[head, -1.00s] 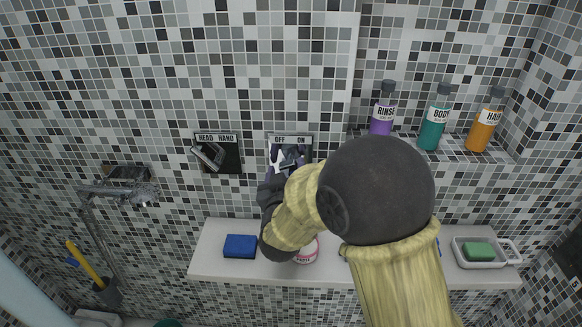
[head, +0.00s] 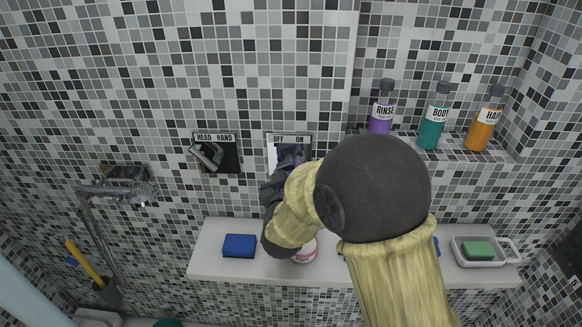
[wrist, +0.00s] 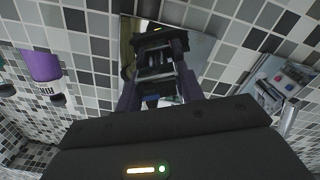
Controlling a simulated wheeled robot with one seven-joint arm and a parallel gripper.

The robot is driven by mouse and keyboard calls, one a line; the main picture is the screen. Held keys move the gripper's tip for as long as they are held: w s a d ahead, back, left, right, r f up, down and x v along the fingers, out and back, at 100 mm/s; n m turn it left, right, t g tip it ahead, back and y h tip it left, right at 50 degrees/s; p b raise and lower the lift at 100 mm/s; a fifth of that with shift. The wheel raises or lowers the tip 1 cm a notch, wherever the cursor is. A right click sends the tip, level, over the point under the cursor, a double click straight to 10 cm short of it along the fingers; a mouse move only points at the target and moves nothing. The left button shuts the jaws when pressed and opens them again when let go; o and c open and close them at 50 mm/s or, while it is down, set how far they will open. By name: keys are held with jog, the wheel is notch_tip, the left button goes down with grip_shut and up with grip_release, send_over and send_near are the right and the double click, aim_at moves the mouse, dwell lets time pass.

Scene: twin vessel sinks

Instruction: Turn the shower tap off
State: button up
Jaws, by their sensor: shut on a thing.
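The shower tap's plate (head: 271,153), labelled OFF on the left and ON on the right, is on the tiled wall in the middle of the head view. In the wrist view the plate (wrist: 199,46) shows behind my fingers. My gripper (head: 289,156) is in front of the plate, with my arm coming from the right. In the wrist view my gripper (wrist: 157,62) is shut on the tap's handle. The handle is mostly hidden by the fingers, so its exact angle cannot be told.
A HEAD/HAND diverter (head: 208,154) is left of the tap. A ledge (head: 215,267) below holds a blue sponge (head: 239,246), a pink-and-white tub (head: 304,252) and a soap dish (head: 510,250). Bottles, including a purple one (head: 381,117), stand on the upper right shelf.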

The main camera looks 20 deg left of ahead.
jog(key=n+p, duration=0.2)
jog(key=n, duration=0.4)
jog(key=shift+s+f+p, duration=0.1)
jog(key=shift+s+p, duration=0.05)
jog(key=shift+p, duration=0.15)
jog(key=n+p, duration=0.2)
jog(key=n, duration=0.2)
jog(key=shift+n, duration=0.4)
jog(key=shift+f+n+p, duration=0.15)
jog(key=shift+n+p, duration=0.6)
jog(key=shift+n, duration=0.35)
jog(key=o, duration=1)
jog(key=shift+r, duration=0.2)
